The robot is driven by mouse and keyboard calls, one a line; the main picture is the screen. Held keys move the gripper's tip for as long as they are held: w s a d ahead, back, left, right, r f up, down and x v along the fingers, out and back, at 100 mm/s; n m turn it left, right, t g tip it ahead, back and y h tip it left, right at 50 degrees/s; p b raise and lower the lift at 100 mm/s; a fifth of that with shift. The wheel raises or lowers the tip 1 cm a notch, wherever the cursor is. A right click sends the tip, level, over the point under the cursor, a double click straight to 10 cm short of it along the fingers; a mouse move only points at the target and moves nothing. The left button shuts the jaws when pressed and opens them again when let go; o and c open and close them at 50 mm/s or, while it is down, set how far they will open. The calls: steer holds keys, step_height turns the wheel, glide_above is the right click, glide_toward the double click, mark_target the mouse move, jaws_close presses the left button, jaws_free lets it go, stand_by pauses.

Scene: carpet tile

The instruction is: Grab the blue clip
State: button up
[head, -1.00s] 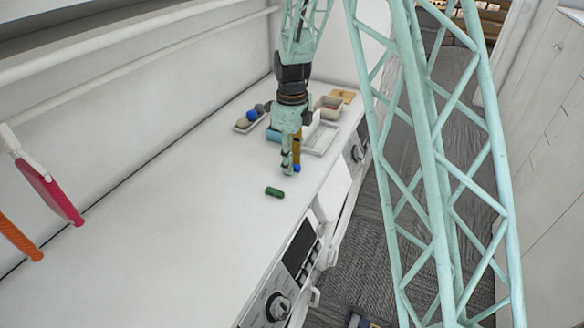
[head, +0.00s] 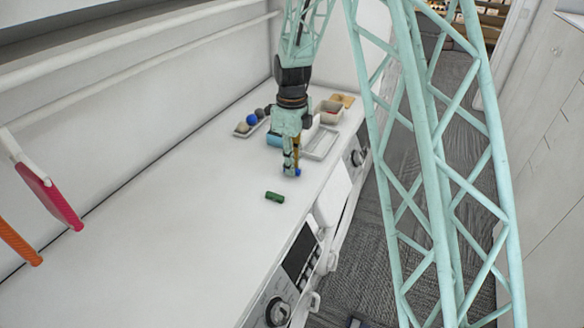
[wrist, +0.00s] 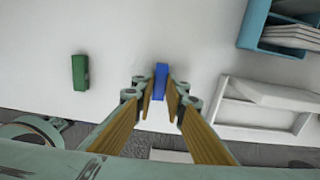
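The blue clip (wrist: 160,82) is a small upright-looking block between the fingertips of my gripper (wrist: 160,90) in the wrist view. The yellow-brown finger pads stand close along both of its sides and appear shut on it. In the head view my gripper (head: 292,172) points down at the white counter, and only a bit of the blue clip (head: 298,172) shows beside the fingertips. The clip is at counter level, and no clear lift shows.
A green clip (head: 275,197) lies nearby on the counter (head: 180,220). The counter's left and front are clear.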

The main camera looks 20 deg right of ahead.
steer(key=shift+r, duration=1.65)
steer(key=s+d+r+b, duration=0.1)
steer(key=s+d, duration=0.3)
steer(key=s, duration=1.1)
steer(key=shift+s+d+r, duration=0.15)
steer(key=shift+s+r, duration=0.05)
steer(key=shift+s, duration=0.05)
steer(key=shift+w, duration=0.1)
